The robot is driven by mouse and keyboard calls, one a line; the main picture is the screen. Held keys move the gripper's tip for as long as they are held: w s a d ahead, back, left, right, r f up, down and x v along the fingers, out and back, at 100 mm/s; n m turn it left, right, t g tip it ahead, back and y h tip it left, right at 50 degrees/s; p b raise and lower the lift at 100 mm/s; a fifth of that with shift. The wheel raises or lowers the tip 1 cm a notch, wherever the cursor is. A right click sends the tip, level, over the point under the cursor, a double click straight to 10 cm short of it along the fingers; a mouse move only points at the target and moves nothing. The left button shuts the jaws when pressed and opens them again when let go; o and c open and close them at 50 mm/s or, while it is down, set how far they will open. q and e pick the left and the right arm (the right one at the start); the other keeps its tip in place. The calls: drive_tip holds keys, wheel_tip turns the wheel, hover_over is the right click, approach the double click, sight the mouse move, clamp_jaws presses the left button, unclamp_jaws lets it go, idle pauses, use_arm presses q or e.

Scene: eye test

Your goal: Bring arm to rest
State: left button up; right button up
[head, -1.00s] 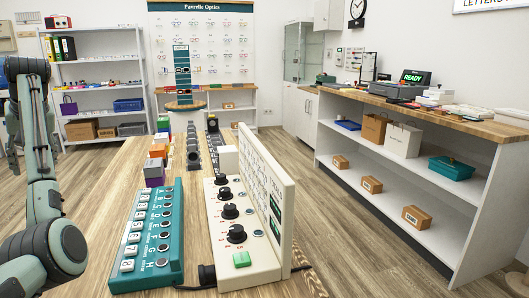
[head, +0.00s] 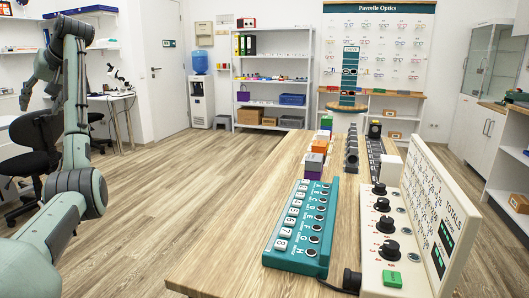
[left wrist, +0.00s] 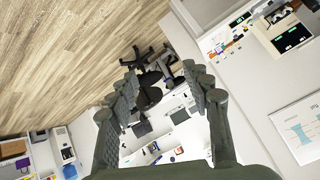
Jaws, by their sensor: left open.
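My left arm (head: 75,130) rises along the left edge of the head view and bends over at the top. Its gripper (head: 27,95) hangs down at the far left, in front of the desk area and well away from the wooden table (head: 235,235). In the left wrist view the left gripper (left wrist: 164,82) has its two fingers spread apart with nothing between them. Beyond the fingers are floor, a dark chair and white furniture at a distance. My right gripper is in neither view.
The table holds a teal button panel (head: 300,225), a white knob panel (head: 388,250) with an upright board (head: 428,205), and coloured blocks (head: 314,160). A black office chair (head: 38,150) stands behind my arm. Open wooden floor (head: 180,165) lies between arm and table.

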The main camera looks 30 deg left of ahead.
use_arm(q)
drive_tip(key=w+d+f+m+t+y, duration=0.15)
drive_tip(key=w+f+m+y, duration=0.35)
drive_tip(key=w+f+m, duration=0.7)
drive_tip(key=w+d+f+m+t+h, duration=0.1)
drive_tip(key=w+d+f+m+t, duration=0.1)
drive_tip(key=f, duration=0.7)
drive_tip(key=w+d+f+m+t, duration=0.1)
drive_tip(key=d+f+m, duration=0.15)
drive_tip(key=f, duration=0.55)
drive_tip(key=w+d+f+m+t+h, duration=0.1)
drive_tip(key=w+d+f+m+t, duration=0.15)
drive_tip(key=f, duration=0.65)
drive_tip(key=s+d+f+m+h, duration=0.2)
drive_tip(key=s+d+f, duration=0.45)
drive_tip(key=f, duration=0.45)
drive_tip(key=s+d+f+m+h, duration=0.2)
drive_tip(key=s+d+f, duration=0.4)
drive_tip(key=f, duration=0.5)
drive_tip(key=s+d+f+n+h, duration=0.1)
drive_tip(key=d+f, duration=0.4)
drive_tip(key=d, duration=0.7)
drive_tip(key=s+d+f+n+g+h, duration=0.1)
drive_tip(key=s+d+f, duration=0.4)
drive_tip(key=d, duration=0.7)
drive_tip(key=s+d+f+n+g+h, duration=0.1)
drive_tip(key=s+d+f+n+h, duration=0.2)
drive_tip(key=d, duration=0.9)
drive_tip(key=shift+f+h, duration=1)
drive_tip(key=shift+f, duration=1.15)
